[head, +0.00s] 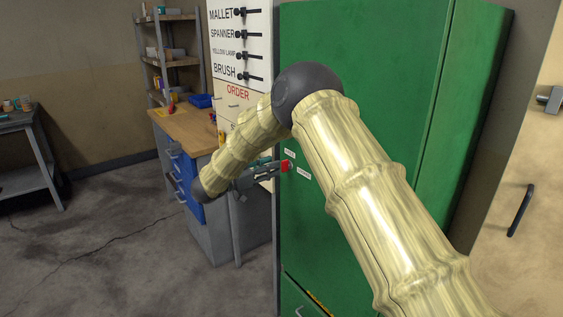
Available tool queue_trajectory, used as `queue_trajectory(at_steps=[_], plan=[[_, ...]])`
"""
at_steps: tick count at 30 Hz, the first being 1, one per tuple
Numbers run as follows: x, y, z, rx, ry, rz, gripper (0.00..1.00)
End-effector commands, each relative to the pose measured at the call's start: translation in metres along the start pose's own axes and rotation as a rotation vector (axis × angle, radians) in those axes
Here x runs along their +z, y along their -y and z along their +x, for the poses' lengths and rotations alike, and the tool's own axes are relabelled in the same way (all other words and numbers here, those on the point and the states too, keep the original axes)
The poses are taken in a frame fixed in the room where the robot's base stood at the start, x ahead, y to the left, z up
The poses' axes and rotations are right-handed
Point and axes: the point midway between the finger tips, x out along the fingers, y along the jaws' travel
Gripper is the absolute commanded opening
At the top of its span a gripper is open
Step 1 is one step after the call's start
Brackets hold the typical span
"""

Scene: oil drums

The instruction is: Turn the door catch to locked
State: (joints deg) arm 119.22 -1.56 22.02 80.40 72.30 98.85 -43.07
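The green cabinet (370,50) stands in the middle of the head view with its door facing me. A small red door catch (287,166) sits on the door near its left edge. One small white label (290,154) is above the catch and another white label (304,174) is to its lower right; their words are too small to read. My gripper (278,168) is at the catch from the left, its fingertips touching or very near it. Whether the fingers are closed on the catch cannot be told.
A workbench (190,126) with blue drawers stands left of the cabinet, below a white tool board (232,90). A shelf rack (165,50) is behind it. A dark handle (521,210) is at the right.

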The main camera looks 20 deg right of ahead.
Motion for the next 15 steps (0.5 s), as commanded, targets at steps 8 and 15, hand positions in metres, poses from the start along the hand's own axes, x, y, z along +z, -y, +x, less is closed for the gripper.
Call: queue_trajectory(at_steps=[8,15], plan=[[-0.001,0.0,0.04,0.0,0.0,0.0,0.3],[0.0,0.0,0.053,-0.001,0.0,0.0,0.3]])
